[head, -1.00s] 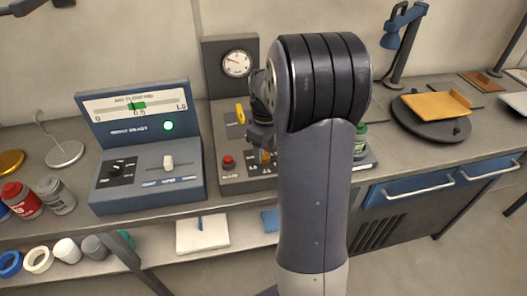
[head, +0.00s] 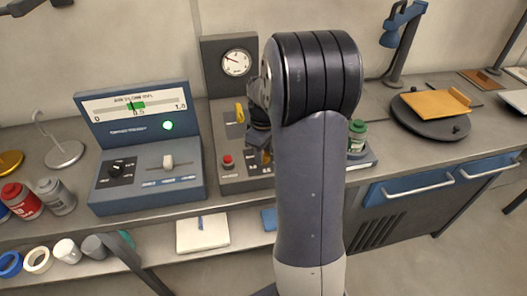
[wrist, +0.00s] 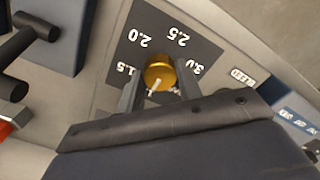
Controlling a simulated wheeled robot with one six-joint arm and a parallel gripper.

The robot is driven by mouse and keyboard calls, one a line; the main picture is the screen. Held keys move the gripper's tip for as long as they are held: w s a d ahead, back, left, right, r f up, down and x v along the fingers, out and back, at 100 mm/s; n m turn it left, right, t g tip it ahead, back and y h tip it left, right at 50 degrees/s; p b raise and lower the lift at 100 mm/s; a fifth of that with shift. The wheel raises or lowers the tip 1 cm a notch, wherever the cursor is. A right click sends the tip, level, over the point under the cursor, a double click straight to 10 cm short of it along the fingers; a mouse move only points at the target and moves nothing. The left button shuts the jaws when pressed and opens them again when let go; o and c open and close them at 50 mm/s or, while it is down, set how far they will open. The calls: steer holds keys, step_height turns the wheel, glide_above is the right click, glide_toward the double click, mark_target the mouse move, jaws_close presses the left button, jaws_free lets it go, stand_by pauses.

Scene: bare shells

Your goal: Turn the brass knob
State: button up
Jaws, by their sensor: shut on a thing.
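The brass knob (wrist: 160,75) sits on a dark dial plate (wrist: 135,45) marked 1.5, 2.0, 2.5 and 3.0 in the wrist view. A pale pointer line on it runs toward the lower side of the picture. My gripper (wrist: 158,88) has one finger on each side of the knob and is shut on it. In the head view, my gripper (head: 264,157) is at the grey panel (head: 235,184), mostly behind my arm, and the knob is largely hidden. A round gauge (head: 236,62) stands above the panel.
A red button (head: 227,161) and a yellow lever (head: 240,112) are left of my gripper. A blue console (head: 150,190) with a slider and green light stands further left. A green-capped bottle (head: 357,136) is right of my arm.

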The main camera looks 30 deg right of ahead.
mark_target(264, 154)
steer(key=shift+c, duration=0.4)
steer(key=shift+m, duration=0.3)
steer(key=m, duration=0.5)
steer(key=shift+m, duration=0.3)
steer(key=m, duration=0.5)
steer(key=shift+m, duration=0.4)
steer(key=o, duration=1)
steer(key=shift+c, duration=0.2)
step_height(264, 154, up, 11)
